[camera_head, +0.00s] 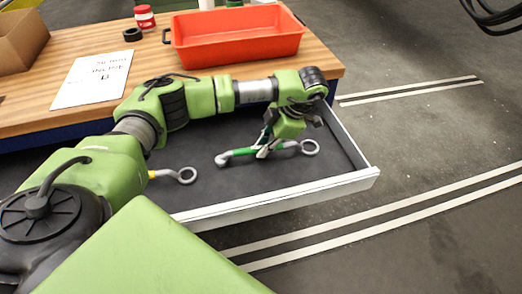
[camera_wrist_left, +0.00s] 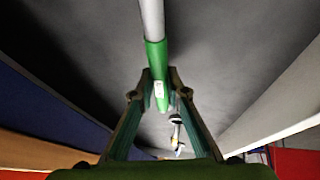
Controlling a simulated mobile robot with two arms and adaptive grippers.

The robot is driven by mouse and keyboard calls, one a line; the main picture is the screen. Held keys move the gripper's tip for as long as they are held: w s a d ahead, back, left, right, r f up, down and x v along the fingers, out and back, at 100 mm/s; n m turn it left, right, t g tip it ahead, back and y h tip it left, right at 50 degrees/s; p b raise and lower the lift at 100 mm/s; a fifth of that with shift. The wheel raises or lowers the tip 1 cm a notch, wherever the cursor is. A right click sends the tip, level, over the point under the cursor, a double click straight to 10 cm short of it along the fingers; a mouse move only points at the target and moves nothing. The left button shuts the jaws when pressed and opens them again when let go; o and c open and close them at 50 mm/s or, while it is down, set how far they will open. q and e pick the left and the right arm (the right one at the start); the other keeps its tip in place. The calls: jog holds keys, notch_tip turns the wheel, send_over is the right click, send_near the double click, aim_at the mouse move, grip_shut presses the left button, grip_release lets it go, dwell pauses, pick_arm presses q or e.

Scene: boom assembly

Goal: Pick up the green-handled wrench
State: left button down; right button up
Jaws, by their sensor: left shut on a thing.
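The green-handled wrench (camera_head: 243,152) is in the open drawer, a grey tool with a ring at its right end and green on its middle. My left gripper (camera_head: 266,150) reaches down into the drawer and is shut on its green handle. In the left wrist view the green handle (camera_wrist_left: 156,62) runs between the two fingers of my left gripper (camera_wrist_left: 156,92), with a grey shaft above it. The fingers partly hide the handle, and I cannot tell whether the wrench touches the drawer floor. My right gripper is not in view.
Another wrench (camera_head: 187,175) with a yellow handle lies left in the drawer, partly behind my arm. The drawer's white front wall (camera_head: 290,198) borders it. On the wooden table stand an orange bin (camera_head: 235,45), a red-lidded jar (camera_head: 145,17), a black ring (camera_head: 132,34) and a paper sheet (camera_head: 92,78).

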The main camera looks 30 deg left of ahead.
pick_arm(q)
jog(key=shift+r, duration=0.15)
jog(key=shift+w+r, duration=0.1)
jog(key=shift+r, duration=0.5)
jog(key=s+d+r, duration=0.3)
jog(key=s+r, duration=0.8)
jog(key=s, duration=0.2)
jog(key=shift+s+d+r, duration=0.3)
jog(key=shift+s+d, duration=0.05)
